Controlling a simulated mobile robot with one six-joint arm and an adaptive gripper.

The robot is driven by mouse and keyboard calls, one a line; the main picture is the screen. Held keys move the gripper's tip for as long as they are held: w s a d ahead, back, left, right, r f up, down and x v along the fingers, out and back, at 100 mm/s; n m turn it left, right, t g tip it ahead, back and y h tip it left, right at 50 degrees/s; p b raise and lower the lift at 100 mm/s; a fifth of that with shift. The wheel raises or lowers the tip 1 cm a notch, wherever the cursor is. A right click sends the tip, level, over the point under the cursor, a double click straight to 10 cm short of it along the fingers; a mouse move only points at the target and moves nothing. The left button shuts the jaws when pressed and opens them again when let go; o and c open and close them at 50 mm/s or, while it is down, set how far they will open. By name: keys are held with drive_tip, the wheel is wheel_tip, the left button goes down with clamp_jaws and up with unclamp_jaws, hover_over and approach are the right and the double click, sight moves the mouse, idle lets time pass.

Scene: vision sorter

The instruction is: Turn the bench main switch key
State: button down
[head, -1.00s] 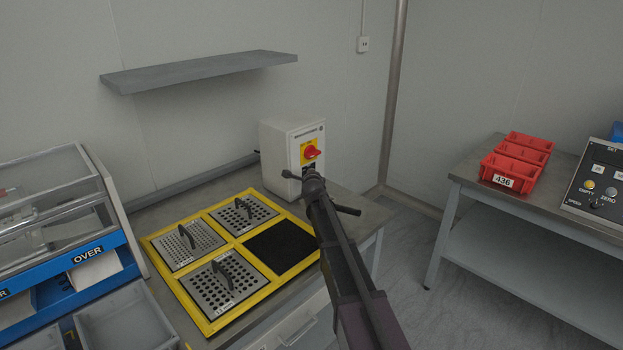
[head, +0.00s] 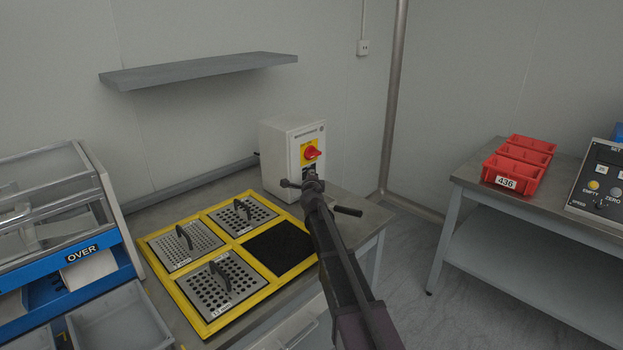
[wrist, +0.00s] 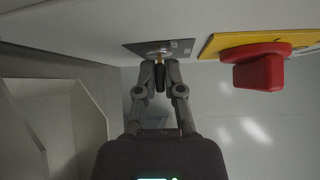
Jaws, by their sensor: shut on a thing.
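The switch box (head: 277,158) is light grey and stands at the back of the bench (head: 350,200). Its front has a red rotary knob (head: 313,153) on a yellow plate, with a dark plate below. In the wrist view, the key (wrist: 160,76) stands in a round lock on a dark plate (wrist: 177,46), left of the red knob (wrist: 258,68). My gripper (wrist: 160,68) is shut on the key, its fingers on both sides. In the head view my gripper (head: 312,180) is in front of the box and hides the key.
A yellow frame (head: 190,318) with perforated plates and black handles lies on the bench to the left. A grey shelf (head: 200,70) hangs above. Red bins (head: 512,172) and a control panel (head: 600,185) stand on the right table. Floor between the benches is clear.

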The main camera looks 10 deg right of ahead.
drive_tip(key=shift+s, duration=0.1)
idle(0.3)
drive_tip(key=c, duration=0.8)
unclamp_jaws()
drive_tip(key=shift+o, duration=0.2)
drive_tip(key=shift+s, duration=0.1)
